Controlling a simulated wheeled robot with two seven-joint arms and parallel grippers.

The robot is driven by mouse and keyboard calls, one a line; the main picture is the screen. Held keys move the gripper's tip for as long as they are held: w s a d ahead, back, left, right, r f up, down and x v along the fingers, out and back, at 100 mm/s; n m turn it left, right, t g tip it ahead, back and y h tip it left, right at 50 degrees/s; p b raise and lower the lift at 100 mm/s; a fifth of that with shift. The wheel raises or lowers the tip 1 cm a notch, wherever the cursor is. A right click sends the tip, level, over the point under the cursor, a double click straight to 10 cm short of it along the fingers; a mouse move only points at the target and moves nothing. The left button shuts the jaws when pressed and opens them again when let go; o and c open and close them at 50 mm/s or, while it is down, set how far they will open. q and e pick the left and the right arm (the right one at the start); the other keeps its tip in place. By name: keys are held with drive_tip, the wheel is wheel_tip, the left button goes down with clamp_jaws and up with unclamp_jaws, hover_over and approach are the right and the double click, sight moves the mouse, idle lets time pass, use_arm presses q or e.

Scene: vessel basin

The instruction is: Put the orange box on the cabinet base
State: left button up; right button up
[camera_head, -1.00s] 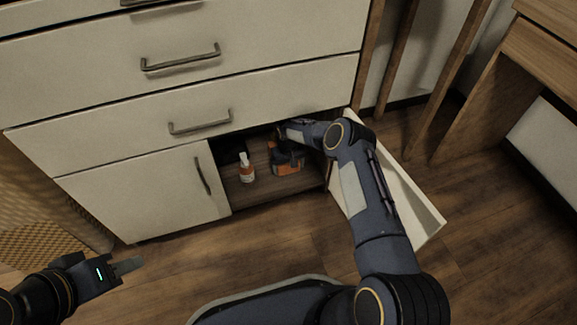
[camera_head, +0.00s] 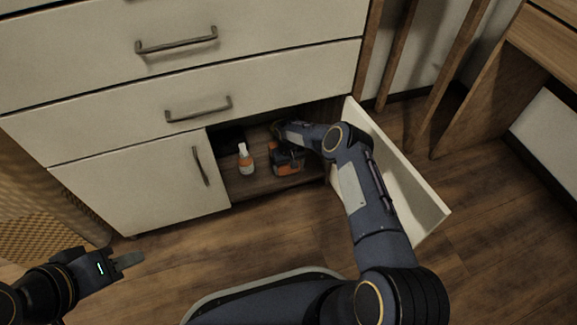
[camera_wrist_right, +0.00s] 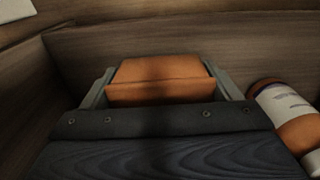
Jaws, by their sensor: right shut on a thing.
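The orange box (camera_wrist_right: 158,70) is between the two grey fingers of my right gripper (camera_wrist_right: 160,77) in the right wrist view, and the fingers are closed on its sides. In the head view my right arm reaches into the open lower compartment, where its fingertips are hard to make out. A dark and orange shape (camera_head: 287,160) shows there; I cannot tell which part is the box. The cabinet base (camera_head: 245,190) is the brown wooden floor of that compartment. My left gripper (camera_head: 128,261) is outside, low at the left, and its opening is unclear.
An orange and white bottle (camera_head: 246,160) stands on the compartment floor; it also shows at the right of the wrist view (camera_wrist_right: 285,112). The open white door (camera_head: 400,175) stands right of my arm. Closed drawers (camera_head: 190,90) are above. Wooden floor in front is clear.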

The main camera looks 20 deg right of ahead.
drive_tip(key=shift+f, duration=0.6)
drive_tip(key=o, duration=1)
